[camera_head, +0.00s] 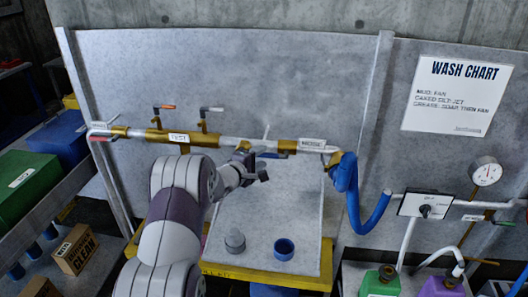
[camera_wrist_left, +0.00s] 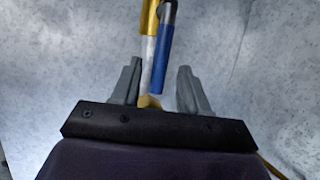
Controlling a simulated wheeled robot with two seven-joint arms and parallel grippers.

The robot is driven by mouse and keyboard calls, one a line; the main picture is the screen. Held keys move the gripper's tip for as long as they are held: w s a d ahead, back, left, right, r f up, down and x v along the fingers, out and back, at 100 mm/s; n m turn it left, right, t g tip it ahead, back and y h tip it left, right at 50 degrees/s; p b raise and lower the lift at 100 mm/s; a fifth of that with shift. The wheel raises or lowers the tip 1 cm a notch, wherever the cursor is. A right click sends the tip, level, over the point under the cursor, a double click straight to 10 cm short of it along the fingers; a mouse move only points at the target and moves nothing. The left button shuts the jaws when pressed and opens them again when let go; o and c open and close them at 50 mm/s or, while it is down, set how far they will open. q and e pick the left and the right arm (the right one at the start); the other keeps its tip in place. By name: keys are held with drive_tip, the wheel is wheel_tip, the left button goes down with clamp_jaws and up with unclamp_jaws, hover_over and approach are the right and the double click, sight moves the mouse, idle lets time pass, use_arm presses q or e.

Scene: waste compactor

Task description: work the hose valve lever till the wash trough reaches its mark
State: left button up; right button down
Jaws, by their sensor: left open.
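A pipe (camera_head: 230,142) runs along the grey back panel with brass fittings and tags that read TEST (camera_head: 179,138) and HOSE (camera_head: 313,145). A lever with a blue grip (camera_head: 270,155) shows at the pipe left of the HOSE tag, partly hidden by my left gripper (camera_head: 258,168). In the left wrist view the blue grip (camera_wrist_left: 162,62) lies between the two spread fingers of my left gripper (camera_wrist_left: 158,75), with visible gaps on both sides. The gripper is open. A blue hose (camera_head: 370,222) hangs from the pipe's right end. I cannot make out a trough or its mark.
A yellow-edged bench (camera_head: 262,277) below holds a grey cup (camera_head: 235,241) and a blue cup (camera_head: 284,249). Orange (camera_head: 164,107) and dark (camera_head: 211,109) levers stand above the pipe. A gauge (camera_head: 487,171), selector box (camera_head: 424,206) and jugs (camera_head: 380,284) are at right.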

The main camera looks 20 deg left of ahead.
use_arm(q)
drive_tip(key=shift+x, duration=1.35)
clamp_jaws()
